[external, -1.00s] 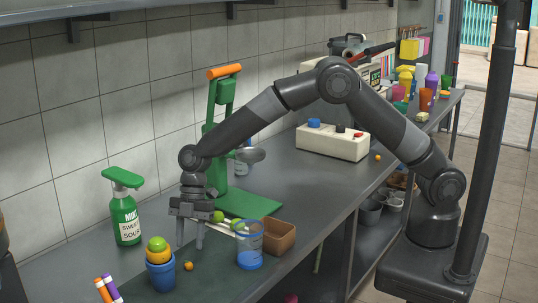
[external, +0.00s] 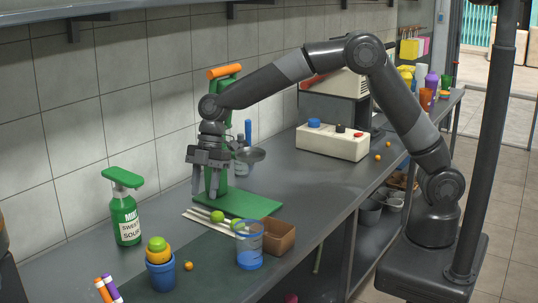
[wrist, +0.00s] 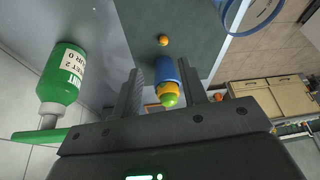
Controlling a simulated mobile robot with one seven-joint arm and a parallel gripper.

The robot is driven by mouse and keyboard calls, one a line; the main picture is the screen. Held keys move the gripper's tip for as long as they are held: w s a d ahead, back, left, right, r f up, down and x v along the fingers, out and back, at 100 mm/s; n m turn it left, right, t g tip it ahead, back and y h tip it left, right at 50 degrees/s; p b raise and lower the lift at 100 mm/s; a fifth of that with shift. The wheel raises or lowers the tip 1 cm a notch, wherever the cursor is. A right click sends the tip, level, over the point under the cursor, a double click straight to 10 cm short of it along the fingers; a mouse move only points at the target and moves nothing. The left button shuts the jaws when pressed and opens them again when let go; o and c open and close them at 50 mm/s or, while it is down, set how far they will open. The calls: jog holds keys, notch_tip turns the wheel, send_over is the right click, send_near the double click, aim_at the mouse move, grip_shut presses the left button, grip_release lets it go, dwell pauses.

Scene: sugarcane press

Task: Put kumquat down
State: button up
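A small orange kumquat (external: 188,266) rests on the counter, on the dark green mat, just right of a blue cup. It also shows in the wrist view (wrist: 163,40), beyond the fingertips. My gripper (external: 206,192) is raised above the counter, in front of the green press. Its two fingers point down and stand apart, with nothing held. In the wrist view my gripper (wrist: 161,66) frames the blue cup, which lies well beyond the fingers. Two more small orange fruits (external: 377,157) lie farther back on the counter by the white control box.
The blue cup (external: 160,274) holds yellow and green fruit. A green spray bottle (external: 125,219) stands left. A clear blue container (external: 250,246) and a brown box (external: 279,237) stand near the front edge. Green limes (external: 217,216) lie by the press base (external: 245,203). Markers (external: 107,289) lie front left.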

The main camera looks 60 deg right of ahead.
jog(key=s+d+r+m+t, duration=0.1)
jog(key=s+d+r+m, duration=0.2)
jog(key=d+r, duration=0.3)
jog(key=s+d+r+m+t+h, duration=0.1)
jog(key=s+d+r+m, duration=0.2)
jog(key=d, duration=0.6)
jog(key=s+d+r+m+t, duration=0.1)
jog(key=s+d+r+m, duration=0.2)
jog(key=d+r, duration=0.3)
jog(key=s+d+f+m+t+h, duration=0.2)
jog(key=s+d+m, duration=0.9)
jog(key=s+d, duration=0.6)
jog(key=shift+s+d+f+t+h, duration=0.3)
jog(key=shift+s+t+h, duration=0.35)
jog(key=shift+s, duration=0.2)
jog(key=shift+o, duration=0.7)
